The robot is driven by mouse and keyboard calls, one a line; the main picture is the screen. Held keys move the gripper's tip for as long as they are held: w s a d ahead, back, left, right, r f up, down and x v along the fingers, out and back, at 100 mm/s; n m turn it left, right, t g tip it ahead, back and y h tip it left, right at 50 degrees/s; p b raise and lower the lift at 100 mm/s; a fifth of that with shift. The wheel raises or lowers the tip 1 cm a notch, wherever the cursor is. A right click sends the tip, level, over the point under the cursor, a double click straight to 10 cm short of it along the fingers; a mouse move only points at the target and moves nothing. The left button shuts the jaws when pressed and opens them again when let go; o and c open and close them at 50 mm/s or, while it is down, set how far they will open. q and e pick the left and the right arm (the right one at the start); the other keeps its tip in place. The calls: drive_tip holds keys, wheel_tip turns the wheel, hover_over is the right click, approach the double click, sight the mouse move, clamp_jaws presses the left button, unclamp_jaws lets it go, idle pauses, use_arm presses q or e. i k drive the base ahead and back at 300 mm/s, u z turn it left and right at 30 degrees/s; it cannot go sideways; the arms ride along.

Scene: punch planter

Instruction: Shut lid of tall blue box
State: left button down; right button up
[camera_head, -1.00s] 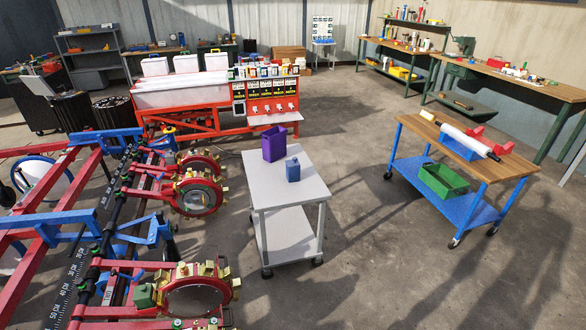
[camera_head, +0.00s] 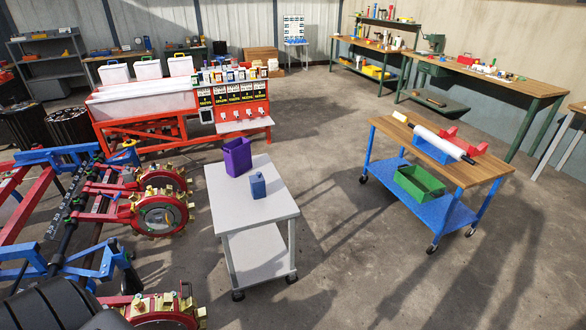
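A small dark blue box (camera_head: 258,187), taller than wide, stands upright on the grey-white cart (camera_head: 225,205). A small raised part shows on its top; I cannot tell whether this is a lid or whether it is open. A larger purple box (camera_head: 238,160) with an open top stands behind it to the left on the same cart. Neither of my grippers is in view.
A blue-framed wooden cart (camera_head: 440,165) with a green bin (camera_head: 422,186) stands to the right. Red machinery with round clamps (camera_head: 160,212) is close on the left. A red bench (camera_head: 180,130) is behind. The floor between the carts is clear.

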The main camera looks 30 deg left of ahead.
sight(258, 177)
drive_tip(key=i, duration=0.8)
drive_tip(key=u, duration=0.8)
drive_tip(key=i, duration=0.45)
drive_tip(key=u, duration=0.45)
